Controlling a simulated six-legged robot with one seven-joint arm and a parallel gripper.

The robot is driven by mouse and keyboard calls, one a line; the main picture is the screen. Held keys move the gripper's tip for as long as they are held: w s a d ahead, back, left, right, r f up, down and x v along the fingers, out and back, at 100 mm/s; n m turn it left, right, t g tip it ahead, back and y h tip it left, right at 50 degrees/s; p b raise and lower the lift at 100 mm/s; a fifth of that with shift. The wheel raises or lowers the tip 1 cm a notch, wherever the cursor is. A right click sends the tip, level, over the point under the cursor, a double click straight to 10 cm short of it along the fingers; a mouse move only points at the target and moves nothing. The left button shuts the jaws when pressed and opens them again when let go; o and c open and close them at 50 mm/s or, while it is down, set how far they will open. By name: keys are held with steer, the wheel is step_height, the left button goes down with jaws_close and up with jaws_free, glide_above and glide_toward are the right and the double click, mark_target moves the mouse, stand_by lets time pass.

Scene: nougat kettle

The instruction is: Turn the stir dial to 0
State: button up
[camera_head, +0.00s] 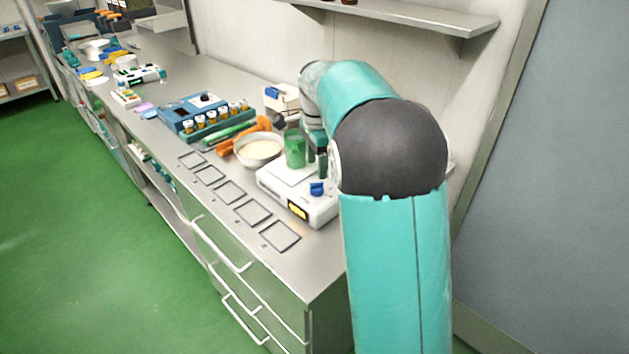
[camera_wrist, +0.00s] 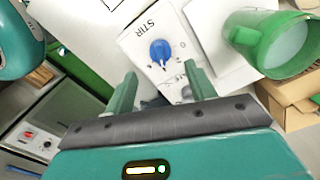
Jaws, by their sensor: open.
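The stir dial (camera_wrist: 160,50) is a blue knob with a pointer on the white hotplate panel, next to the printed word STIR, in the wrist view. It also shows in the head view (camera_head: 317,188) on the front of the white stirrer unit (camera_head: 297,205), beside a lit yellow display. In the wrist view my gripper (camera_wrist: 157,80) is open, its two green fingers apart and empty, with the dial just beyond the fingertips, between their lines.
A green cup (camera_head: 295,149) with pale liquid stands on the stirrer's plate; in the wrist view it (camera_wrist: 272,42) is right of the dial. Flat square frames (camera_head: 230,191) line the bench front.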

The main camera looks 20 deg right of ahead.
mark_target(317, 183)
step_height(317, 183, down, 6)
steer(key=shift+f, duration=0.2)
steer(key=c, duration=1)
steer(key=shift+n, duration=0.3)
steer(key=n, duration=0.8)
steer(key=shift+n, duration=0.4)
steer(key=n, duration=0.4)
steer(key=shift+n, duration=2.2)
